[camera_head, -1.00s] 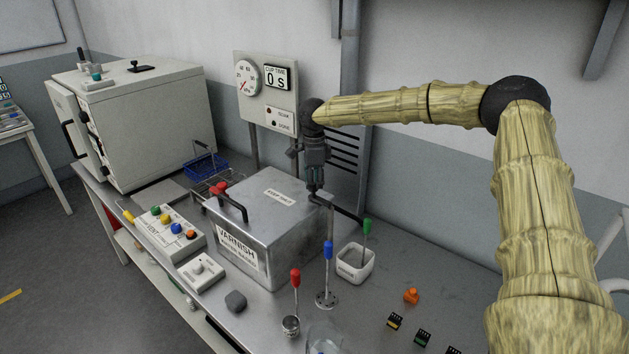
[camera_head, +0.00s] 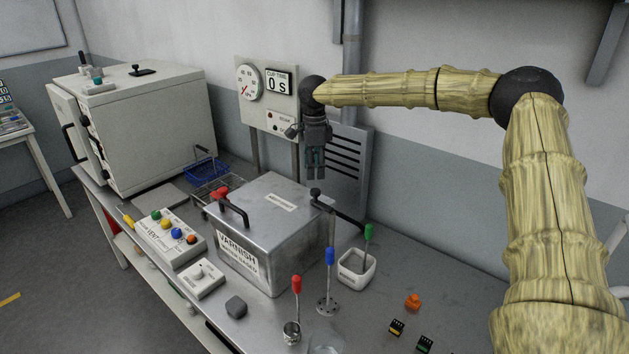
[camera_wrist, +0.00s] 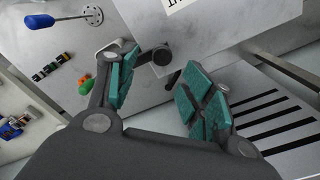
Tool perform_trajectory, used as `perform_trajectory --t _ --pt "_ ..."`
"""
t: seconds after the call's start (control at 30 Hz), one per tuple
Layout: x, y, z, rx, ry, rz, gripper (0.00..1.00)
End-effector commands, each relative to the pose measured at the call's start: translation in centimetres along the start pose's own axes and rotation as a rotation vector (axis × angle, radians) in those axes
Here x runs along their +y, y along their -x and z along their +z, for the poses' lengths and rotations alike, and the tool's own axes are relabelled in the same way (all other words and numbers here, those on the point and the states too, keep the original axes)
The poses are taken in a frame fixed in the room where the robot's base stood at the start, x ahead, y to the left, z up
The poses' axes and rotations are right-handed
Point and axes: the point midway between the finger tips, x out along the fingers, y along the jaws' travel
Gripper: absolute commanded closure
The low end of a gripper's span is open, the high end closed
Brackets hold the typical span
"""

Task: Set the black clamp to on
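The black clamp (camera_head: 340,210) is a dark bar with a round knob at its left end, lying along the right top edge of the metal varnish box (camera_head: 285,235). In the wrist view its round knob (camera_wrist: 161,56) shows between and beyond the fingers; the rest is largely hidden. My gripper (camera_head: 315,176) hangs fingers down, a little above the knob and apart from it. In the wrist view my gripper (camera_wrist: 155,92) is open, with teal pads apart and nothing held. A second handle, the red-tipped clamp (camera_head: 230,205), sits at the box's left side.
A white cup (camera_head: 356,268) with a green-handled tool stands right of the box. A blue-handled tool (camera_head: 329,275) and a red-handled tool (camera_head: 296,305) stand in front. A gauge panel (camera_head: 267,95) is behind my gripper. Bare bench (camera_head: 440,285) lies to the right.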

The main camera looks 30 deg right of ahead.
Motion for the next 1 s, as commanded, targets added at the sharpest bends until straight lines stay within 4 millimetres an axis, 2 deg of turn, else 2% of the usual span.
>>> perform_trajectory --t 0.1,0.3,1.0 --pt "0.0 1.8 0.0 0.001 0.000 -0.001 0.49" --pt "0.1 3.5 0.0 0.001 0.001 0.001 0.49" --pt "0.1 3.9 0.0 0.001 0.001 0.001 0.49"
